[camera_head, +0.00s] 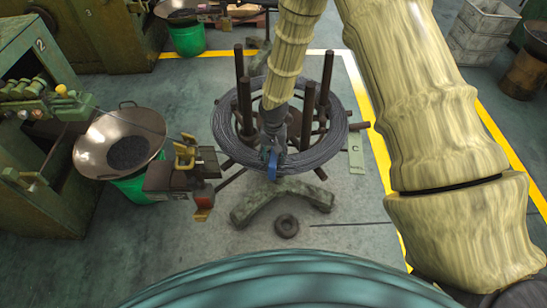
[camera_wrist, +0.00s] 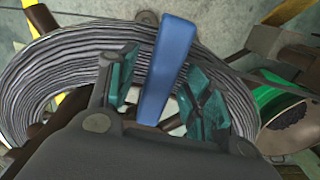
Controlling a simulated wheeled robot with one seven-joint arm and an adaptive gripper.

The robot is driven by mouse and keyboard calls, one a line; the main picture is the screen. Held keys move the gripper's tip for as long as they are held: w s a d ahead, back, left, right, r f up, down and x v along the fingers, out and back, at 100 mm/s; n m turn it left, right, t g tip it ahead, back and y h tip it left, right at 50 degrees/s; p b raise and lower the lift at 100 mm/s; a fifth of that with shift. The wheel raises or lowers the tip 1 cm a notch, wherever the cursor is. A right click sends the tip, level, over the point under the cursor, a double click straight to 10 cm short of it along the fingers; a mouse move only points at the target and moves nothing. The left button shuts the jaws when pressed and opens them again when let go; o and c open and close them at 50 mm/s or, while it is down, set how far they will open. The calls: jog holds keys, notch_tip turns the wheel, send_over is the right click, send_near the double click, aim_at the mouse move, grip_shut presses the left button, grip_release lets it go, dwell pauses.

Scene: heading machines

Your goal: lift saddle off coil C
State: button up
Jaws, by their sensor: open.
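Coil C (camera_head: 228,138) is a ring of grey wire around a stand with upright brown posts. A label plate marked C (camera_head: 355,160) lies on its right. A blue piece (camera_head: 272,165), which looks like the saddle, sits across the coil's near side. In the wrist view the blue bar (camera_wrist: 166,65) stands between my open fingers, and the coil (camera_wrist: 50,70) passes behind it. My gripper (camera_head: 270,148) is at the near side of the coil.
A machine part with yellow fittings (camera_head: 183,165) stands left of the coil. A wide pan (camera_head: 120,140) on a green bucket stands farther left.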

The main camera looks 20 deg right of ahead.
jog(key=shift+f, duration=0.25)
grip_shut()
